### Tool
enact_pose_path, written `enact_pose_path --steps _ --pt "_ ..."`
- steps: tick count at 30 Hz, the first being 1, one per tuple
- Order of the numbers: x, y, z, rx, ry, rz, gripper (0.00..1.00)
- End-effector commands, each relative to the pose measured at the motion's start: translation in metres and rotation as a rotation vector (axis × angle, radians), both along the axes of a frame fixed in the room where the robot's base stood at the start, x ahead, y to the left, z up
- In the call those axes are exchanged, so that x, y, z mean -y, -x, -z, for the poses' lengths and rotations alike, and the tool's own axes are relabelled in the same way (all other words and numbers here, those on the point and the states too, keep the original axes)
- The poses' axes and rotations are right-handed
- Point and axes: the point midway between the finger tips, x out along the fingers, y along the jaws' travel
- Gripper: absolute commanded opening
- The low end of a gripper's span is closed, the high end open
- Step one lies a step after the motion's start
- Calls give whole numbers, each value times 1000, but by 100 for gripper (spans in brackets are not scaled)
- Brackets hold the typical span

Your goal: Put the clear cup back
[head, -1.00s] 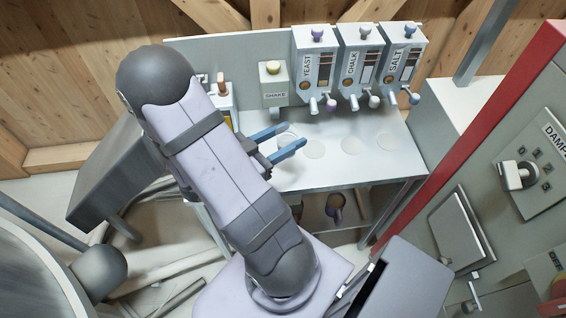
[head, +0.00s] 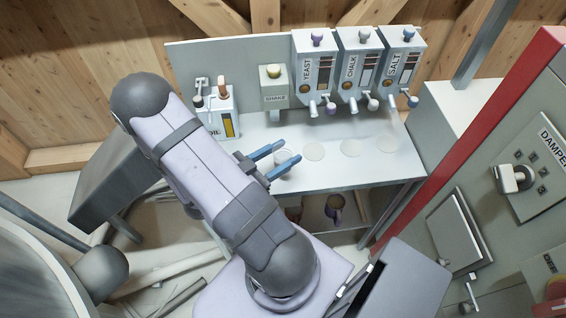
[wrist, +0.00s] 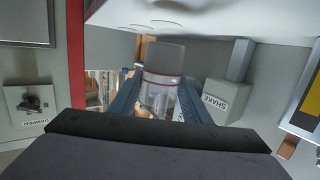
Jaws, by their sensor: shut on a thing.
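The clear cup (wrist: 158,97) is between the blue fingers of my gripper in the wrist view, with a red line around it. A grey band or part shows at its upper end in that picture; I cannot tell whether this is the cup's base or something in it. In the head view my gripper (head: 278,160) is over the left front part of the white counter (head: 320,178), shut on the cup. The cup is only faintly visible there between the fingers. I cannot tell whether it touches the counter.
Round pale spots (head: 351,147) mark the counter below the YEAST (head: 315,75), CHALK (head: 357,70) and SALT (head: 400,65) dispensers. The SHAKE box (head: 274,90) and OIL box (head: 222,115) stand at the back left. A mug (head: 335,207) is on the shelf below.

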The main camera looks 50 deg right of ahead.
Motion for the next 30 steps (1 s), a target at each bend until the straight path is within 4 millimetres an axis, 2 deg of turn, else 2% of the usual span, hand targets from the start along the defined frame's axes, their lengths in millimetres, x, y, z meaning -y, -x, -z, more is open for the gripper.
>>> enact_pose_path --steps 8,18,30 --pt "0 0 7 -1 1 0 15" --pt "0 0 39 -2 1 0 15" --pt "0 0 44 1 1 -1 15"
